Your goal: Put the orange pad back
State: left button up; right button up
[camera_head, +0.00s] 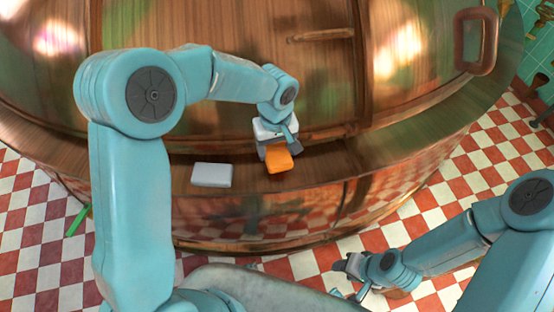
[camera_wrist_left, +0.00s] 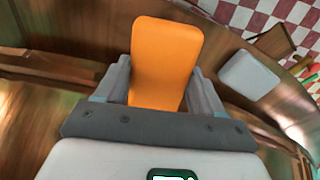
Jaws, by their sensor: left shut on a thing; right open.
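The orange pad (camera_head: 279,160) is a small rounded block. My left gripper (camera_head: 276,147) is shut on it, with a finger on each side, at the copper ledge (camera_head: 330,160) along the front of the large kettle. The orange pad also fills the middle of the left wrist view (camera_wrist_left: 165,60), between the grey fingers of my left gripper (camera_wrist_left: 160,88). I cannot tell whether the pad touches the ledge. My right gripper (camera_head: 348,276) is open and empty, low at the right above the checkered floor.
A pale grey pad (camera_head: 212,175) lies on the ledge left of the orange pad; it also shows in the left wrist view (camera_wrist_left: 248,75). The curved kettle wall (camera_head: 230,30) with a bar handle (camera_head: 320,34) rises behind. The ledge right of the orange pad is clear.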

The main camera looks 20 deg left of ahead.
aim_at(276, 161)
pick_arm(q)
notch_tip(276, 161, down, 7)
jog(key=shift+r, duration=0.2)
jog(key=shift+w+d+f, duration=0.1)
jog(key=shift+f, duration=0.2)
jog(key=shift+f, duration=0.15)
jog(key=o, duration=0.9)
jog(key=shift+o, duration=0.2)
